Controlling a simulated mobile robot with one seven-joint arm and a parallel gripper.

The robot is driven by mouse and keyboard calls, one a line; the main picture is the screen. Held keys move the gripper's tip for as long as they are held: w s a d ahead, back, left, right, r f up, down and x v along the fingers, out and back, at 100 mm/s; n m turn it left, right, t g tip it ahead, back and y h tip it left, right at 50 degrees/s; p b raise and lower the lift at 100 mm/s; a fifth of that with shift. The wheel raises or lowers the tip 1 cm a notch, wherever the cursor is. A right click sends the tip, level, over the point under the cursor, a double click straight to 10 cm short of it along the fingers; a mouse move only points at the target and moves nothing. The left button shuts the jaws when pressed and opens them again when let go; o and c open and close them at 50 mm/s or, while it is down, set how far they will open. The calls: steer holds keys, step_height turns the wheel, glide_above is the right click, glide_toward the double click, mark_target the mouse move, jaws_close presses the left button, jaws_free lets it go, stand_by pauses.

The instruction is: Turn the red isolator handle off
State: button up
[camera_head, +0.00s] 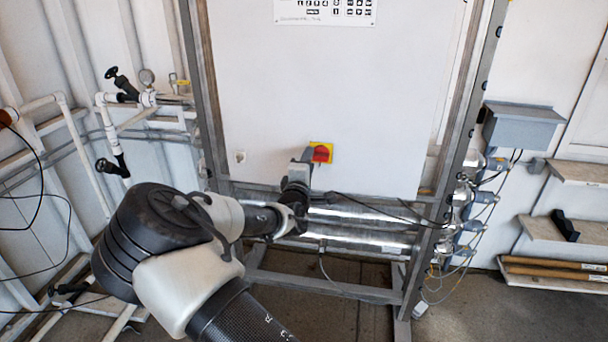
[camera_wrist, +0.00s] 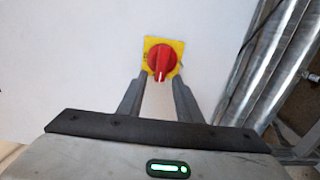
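The red isolator handle (camera_head: 321,153) sits on a yellow square plate (camera_head: 328,146) low on the white panel. In the wrist view the red handle (camera_wrist: 163,61) is a round knob with a raised grip that points down and slightly left. My gripper (camera_head: 305,155) is at the panel just left of the handle in the head view. In the wrist view my gripper (camera_wrist: 158,80) has its two fingers apart, one on each side of the lower part of the yellow plate. Nothing is between the fingers except the view of the handle. I cannot tell whether a finger touches it.
The white panel (camera_head: 300,90) stands in a grey metal frame (camera_head: 213,90). Silver tubes (camera_head: 350,228) run below it. Black cables hang near the right post. White pipes with valves (camera_head: 120,130) are at the left, and shelves (camera_head: 575,230) at the right.

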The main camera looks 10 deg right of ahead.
steer(key=p+v, duration=0.1)
steer(key=v, duration=1.6)
steer(key=shift+d, duration=0.1)
